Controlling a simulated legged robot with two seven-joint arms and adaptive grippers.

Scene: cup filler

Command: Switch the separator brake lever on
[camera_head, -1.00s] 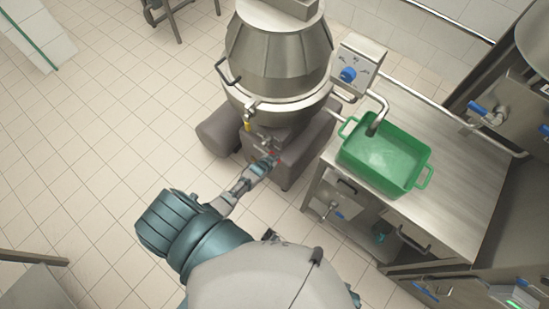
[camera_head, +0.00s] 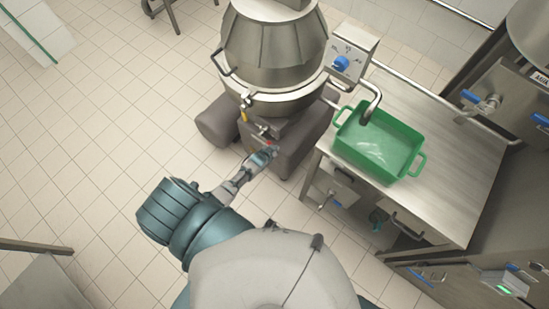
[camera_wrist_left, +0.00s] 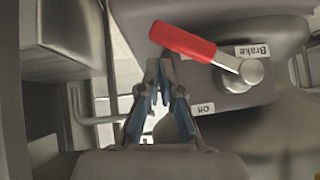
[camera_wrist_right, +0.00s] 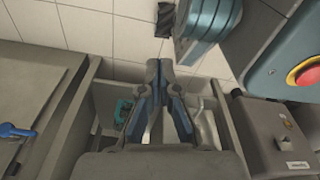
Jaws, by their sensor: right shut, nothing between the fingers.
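The separator brake lever (camera_wrist_left: 183,41) has a red handle in the left wrist view. It runs up and left from a round metal pivot. A "Brake" label sits above the pivot and an "Off" label below it. In the head view a small red part of the lever (camera_head: 268,143) shows at the separator's base. My left gripper (camera_wrist_left: 160,65) looks shut, with its fingertips just below the handle's free end; I cannot tell if they touch. It also shows in the head view (camera_head: 264,157). My right gripper (camera_wrist_right: 160,66) is shut and empty.
The steel separator (camera_head: 272,50) stands on a grey base. To its right, a steel table (camera_head: 455,170) holds a green tub (camera_head: 372,166) under a spout. A control box (camera_head: 350,58) with a blue knob stands behind. The floor at left is clear.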

